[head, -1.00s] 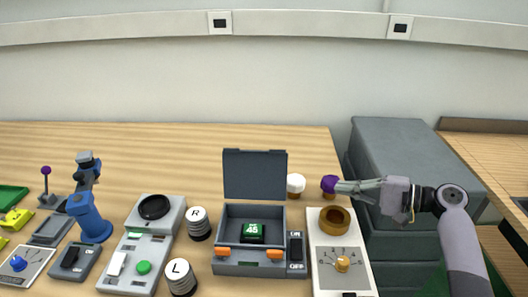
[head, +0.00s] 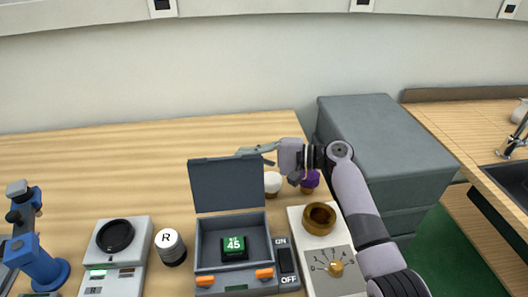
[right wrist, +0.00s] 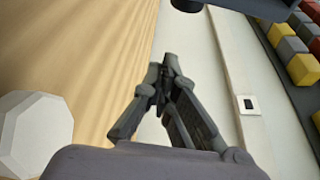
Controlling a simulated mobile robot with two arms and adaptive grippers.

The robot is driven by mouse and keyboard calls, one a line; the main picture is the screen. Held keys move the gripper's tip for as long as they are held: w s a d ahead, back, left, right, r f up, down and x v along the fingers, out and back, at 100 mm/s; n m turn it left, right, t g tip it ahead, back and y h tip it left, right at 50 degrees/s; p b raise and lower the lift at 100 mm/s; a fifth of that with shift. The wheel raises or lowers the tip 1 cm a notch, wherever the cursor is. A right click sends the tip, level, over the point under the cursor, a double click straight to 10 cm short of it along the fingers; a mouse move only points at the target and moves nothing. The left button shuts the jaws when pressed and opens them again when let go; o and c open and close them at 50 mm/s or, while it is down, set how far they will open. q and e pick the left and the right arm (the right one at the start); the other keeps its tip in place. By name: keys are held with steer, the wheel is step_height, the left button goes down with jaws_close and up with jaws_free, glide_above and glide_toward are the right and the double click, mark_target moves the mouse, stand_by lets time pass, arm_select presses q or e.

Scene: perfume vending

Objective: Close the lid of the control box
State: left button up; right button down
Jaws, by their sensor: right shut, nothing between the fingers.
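The grey control box (head: 208,245) stands on the wooden table in the head view. Its dark lid (head: 226,186) is open and stands roughly upright at the back of the box. Inside the box is a green block marked 45 (head: 235,246). Two orange latches show on the front, one of them the right latch (head: 264,274). My right gripper (head: 258,150) is at the lid's upper right corner, apparently just behind it; I cannot tell whether they touch. It is shut and empty, and its closed fingers (right wrist: 166,68) show in the right wrist view. My left gripper is not in view.
A white-topped object (head: 272,183) and a purple-topped one (head: 310,180) stand below my right gripper. Right of the box is a white dial panel (head: 316,262) with a brass ring (head: 319,217). A jar marked R (head: 170,246) stands left. The table behind the lid is clear.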

mark_target(238, 160)
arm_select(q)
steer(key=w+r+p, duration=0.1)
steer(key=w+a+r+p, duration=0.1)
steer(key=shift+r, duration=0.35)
arm_select(e)
steer(key=s, duration=0.1)
steer(key=s+a, duration=0.1)
steer(key=s+r, duration=0.1)
steer(key=shift+s+a, duration=0.2)
steer(key=shift+a, duration=0.2)
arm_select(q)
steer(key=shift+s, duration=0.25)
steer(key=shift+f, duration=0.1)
arm_select(e)
steer(key=shift+s, duration=0.1)
